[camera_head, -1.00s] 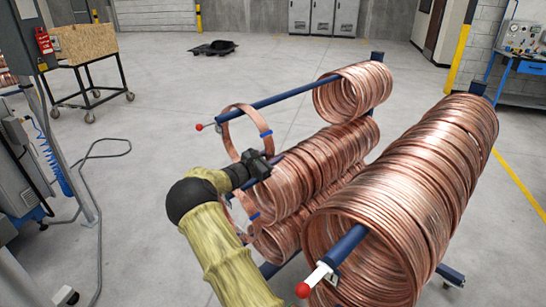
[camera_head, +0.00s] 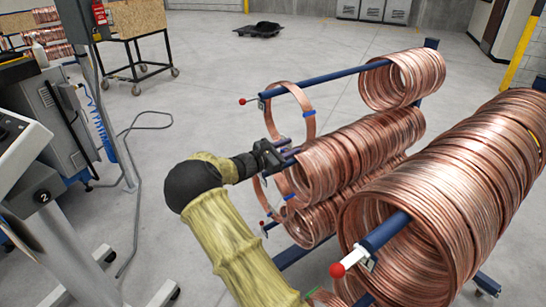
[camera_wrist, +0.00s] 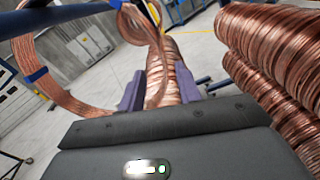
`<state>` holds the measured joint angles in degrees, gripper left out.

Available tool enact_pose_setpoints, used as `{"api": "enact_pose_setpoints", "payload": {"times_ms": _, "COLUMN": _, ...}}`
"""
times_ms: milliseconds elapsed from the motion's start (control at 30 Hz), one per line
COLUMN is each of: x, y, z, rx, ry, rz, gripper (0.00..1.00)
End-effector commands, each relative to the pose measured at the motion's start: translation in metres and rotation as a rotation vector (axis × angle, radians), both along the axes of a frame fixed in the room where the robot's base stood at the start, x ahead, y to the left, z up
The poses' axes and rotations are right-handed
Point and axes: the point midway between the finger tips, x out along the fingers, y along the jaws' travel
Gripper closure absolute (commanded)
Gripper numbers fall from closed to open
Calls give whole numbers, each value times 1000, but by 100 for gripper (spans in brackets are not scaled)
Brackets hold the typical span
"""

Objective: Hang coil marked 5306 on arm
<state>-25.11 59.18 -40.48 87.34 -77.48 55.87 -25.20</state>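A thin copper coil (camera_head: 309,124) with blue ties hangs around the upper blue arm (camera_head: 333,76), near its red-tipped end. No number is readable on it. The same coil shows at the left of the wrist view (camera_wrist: 66,98). My gripper (camera_head: 288,155) is below this coil, at the front of the middle coil stack (camera_head: 350,155). Its purple fingers stand apart in the wrist view (camera_wrist: 158,92), with copper coils visible beyond and between them. I see nothing clearly held. Another thin coil with a blue tie (camera_head: 262,190) shows below my gripper, partly hidden.
A large stack of coils (camera_head: 450,190) on a red-tipped arm fills the right side. A bundle (camera_head: 402,78) sits at the far end of the upper arm. Machines (camera_head: 55,120) and a hose stand left. Floor between them and the rack is open.

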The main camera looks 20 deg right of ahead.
Motion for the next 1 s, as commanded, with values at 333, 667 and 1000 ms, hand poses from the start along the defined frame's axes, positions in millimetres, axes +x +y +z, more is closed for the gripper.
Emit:
{"api": "enact_pose_setpoints", "payload": {"times_ms": 333, "x": -15, "y": 57, "z": 0, "rx": -1, "ry": -1, "rz": 1, "gripper": 66}}
{"api": "enact_pose_setpoints", "payload": {"times_ms": 667, "x": -16, "y": 62, "z": 0, "rx": 0, "ry": -1, "rz": -1, "gripper": 66}}
{"api": "enact_pose_setpoints", "payload": {"times_ms": 1000, "x": -16, "y": 62, "z": 0, "rx": -1, "ry": -1, "rz": 0, "gripper": 66}}
